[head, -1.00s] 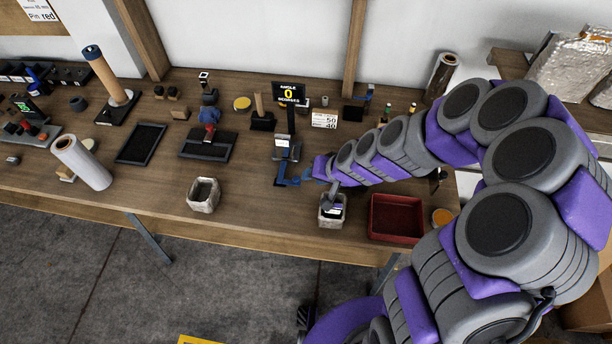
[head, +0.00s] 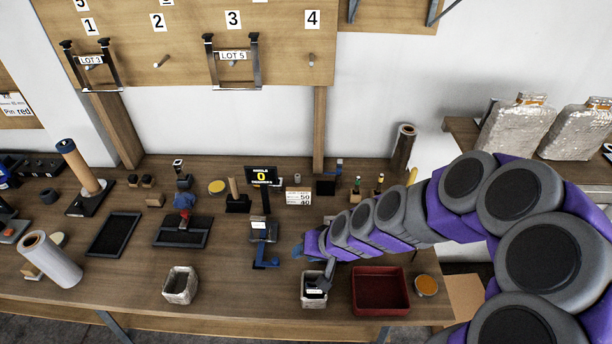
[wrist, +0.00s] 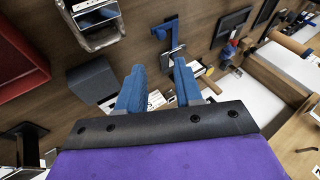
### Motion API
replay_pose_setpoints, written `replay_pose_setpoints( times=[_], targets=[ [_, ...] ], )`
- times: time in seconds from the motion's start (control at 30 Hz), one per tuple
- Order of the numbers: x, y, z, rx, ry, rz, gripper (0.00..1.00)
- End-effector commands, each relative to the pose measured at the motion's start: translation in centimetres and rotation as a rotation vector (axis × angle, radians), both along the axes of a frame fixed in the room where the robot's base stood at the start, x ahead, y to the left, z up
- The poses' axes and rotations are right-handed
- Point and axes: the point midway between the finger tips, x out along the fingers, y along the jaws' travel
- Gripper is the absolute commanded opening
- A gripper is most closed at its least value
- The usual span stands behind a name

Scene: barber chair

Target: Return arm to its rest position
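My arm reaches in from the right in the head view. My gripper (head: 300,251) is above the bench, just behind and above a small pale-rimmed bin (head: 314,301). In the wrist view my gripper (wrist: 160,82) shows two blue fingers spread apart, with nothing held between them. The bin also shows in the wrist view (wrist: 100,36), apart from the fingers, with a white-labelled item (wrist: 94,15) inside. A blue-based stand (wrist: 167,38) lies ahead of the fingers; in the head view this stand (head: 266,264) is just left of my gripper.
A red tray (head: 381,312) sits right of the bin, and a second pale bin (head: 181,300) sits left. A display reading 0 (head: 261,175) stands behind. Foil-wrapped bags (head: 518,128) are on the right shelf. A numbered board (head: 190,45) hangs on the wall.

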Motion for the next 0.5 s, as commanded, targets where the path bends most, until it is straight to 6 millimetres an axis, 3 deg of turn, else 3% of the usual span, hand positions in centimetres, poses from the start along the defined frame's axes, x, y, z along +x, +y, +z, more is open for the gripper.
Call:
replay_pose_setpoints(
  times=[0.27, 0.5],
  targets=[
    [-1.3, -0.3, 1.3, -0.024, 0.014, 0.035, 0.35],
    [-7.8, -3.1, 5.3, -0.158, 0.115, 0.138, 0.35]
  ],
)
